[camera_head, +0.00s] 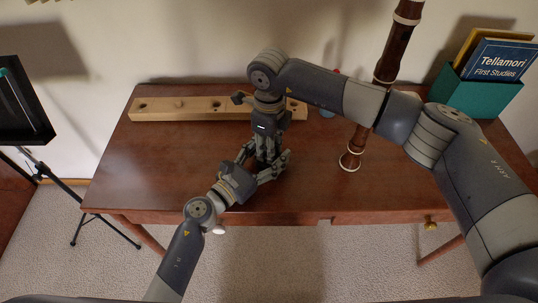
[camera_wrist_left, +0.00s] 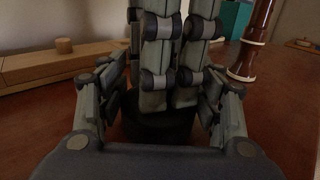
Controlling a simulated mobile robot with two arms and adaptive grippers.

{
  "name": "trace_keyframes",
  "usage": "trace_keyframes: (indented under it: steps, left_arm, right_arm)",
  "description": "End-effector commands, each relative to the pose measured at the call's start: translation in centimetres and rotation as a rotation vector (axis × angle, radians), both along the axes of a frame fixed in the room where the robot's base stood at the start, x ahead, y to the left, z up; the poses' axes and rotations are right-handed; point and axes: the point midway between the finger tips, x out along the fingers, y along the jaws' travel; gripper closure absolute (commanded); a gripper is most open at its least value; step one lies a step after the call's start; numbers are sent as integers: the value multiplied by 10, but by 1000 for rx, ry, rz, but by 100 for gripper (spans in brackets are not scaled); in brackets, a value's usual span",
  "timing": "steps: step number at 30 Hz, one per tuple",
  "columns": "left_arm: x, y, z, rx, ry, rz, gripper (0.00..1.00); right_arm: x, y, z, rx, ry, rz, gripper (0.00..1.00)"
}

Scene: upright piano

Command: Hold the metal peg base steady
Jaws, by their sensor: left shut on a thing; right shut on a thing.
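The metal peg base shows in the left wrist view as a dark, mostly hidden shape (camera_wrist_left: 157,130) low between my left fingers. In the head view it is nearly all covered by the grippers. My left gripper (camera_head: 264,168) reaches in from the lower left, low over the desk, and is shut around the base. My right gripper (camera_head: 268,150) points straight down from above at the same spot. Its fingers (camera_wrist_left: 170,85) are close together, just above the dark base. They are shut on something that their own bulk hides.
A wooden block with holes (camera_head: 190,104) and a small round knob lies along the desk's back. A tall brown woodwind (camera_head: 388,62) stands upright on the right of the desk (camera_head: 160,170). A teal book box (camera_head: 470,96) is at the back right. The desk's front left is clear.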

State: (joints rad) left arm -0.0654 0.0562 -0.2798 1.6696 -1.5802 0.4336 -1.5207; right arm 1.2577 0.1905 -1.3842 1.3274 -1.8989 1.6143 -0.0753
Motion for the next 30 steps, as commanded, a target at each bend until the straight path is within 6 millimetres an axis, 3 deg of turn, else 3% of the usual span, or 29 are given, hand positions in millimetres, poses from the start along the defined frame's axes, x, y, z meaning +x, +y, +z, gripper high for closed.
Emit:
trace_keyframes:
  steps: [5, 18, 30]
  left_arm:
    - [0, 0, 0, 0, 1, 0, 100]
    - [0, 0, 0, 0, 1, 0, 100]
    - [0, 0, 0, 0, 1, 0, 100]
  right_arm:
    - [0, 0, 0, 0, 0, -115, 100]
    - [0, 0, -1, -1, -1, -753, 100]
    - [0, 0, -1, -1, -1, -852, 100]
